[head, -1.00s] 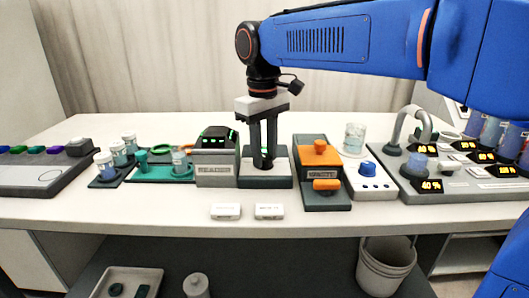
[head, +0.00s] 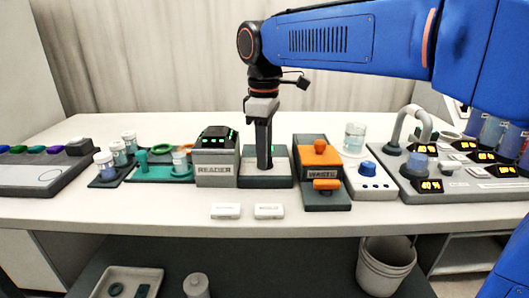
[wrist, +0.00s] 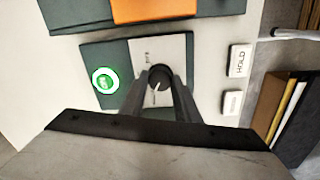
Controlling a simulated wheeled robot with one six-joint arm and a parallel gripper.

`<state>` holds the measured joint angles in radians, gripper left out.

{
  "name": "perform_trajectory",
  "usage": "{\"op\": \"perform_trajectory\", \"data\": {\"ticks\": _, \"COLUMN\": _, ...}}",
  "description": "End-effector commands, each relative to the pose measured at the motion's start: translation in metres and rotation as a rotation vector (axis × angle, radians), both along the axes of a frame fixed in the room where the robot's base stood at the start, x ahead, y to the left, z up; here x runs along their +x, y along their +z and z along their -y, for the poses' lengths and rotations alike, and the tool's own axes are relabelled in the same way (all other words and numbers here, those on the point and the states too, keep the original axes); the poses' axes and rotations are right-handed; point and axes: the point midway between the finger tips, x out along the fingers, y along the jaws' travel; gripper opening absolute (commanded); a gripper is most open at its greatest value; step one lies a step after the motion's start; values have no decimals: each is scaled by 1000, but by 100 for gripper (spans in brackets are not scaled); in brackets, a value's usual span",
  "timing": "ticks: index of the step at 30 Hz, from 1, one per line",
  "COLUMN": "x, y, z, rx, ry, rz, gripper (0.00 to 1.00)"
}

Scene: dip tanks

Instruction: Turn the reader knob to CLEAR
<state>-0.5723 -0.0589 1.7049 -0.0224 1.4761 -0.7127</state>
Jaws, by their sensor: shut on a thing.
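The reader knob (wrist: 160,77) is a round black dial with a white pointer line, in the wrist view. It sits on a pale plate (wrist: 172,46) on a dark base; small lettering beside it is too small to read. My gripper (wrist: 163,86) is shut on the knob, one finger on each side. The pointer slants toward the lower left in the wrist view. In the head view my gripper (head: 264,167) reaches straight down onto the knob's base (head: 264,183), and the knob is hidden behind the fingers. The grey box marked READER (head: 217,170) stands just left of it.
A green-lit ring (wrist: 105,80) is beside the knob. The orange-topped WASTE box (head: 320,158) stands close on the right. Two white plates (head: 226,211) (head: 269,211) lie in front, one reading HOLD (wrist: 240,61). The table's front strip is otherwise clear.

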Motion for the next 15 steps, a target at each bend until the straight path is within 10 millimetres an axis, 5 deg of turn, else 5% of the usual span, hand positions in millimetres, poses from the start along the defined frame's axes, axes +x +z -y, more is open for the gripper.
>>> {"op": "perform_trajectory", "data": {"ticks": 10, "x": 0, "y": 1, "z": 0, "rx": 0, "ry": 3, "rz": 2, "gripper": 7}}
{"op": "perform_trajectory", "data": {"ticks": 11, "x": 0, "y": 1, "z": 0, "rx": 0, "ry": 3, "rz": 2, "gripper": 31}}
{"op": "perform_trajectory", "data": {"ticks": 12, "x": 0, "y": 1, "z": 0, "rx": 0, "ry": 3, "rz": 2, "gripper": 41}}
{"op": "perform_trajectory", "data": {"ticks": 15, "x": 0, "y": 1, "z": 0, "rx": 0, "ry": 3, "rz": 2, "gripper": 48}}
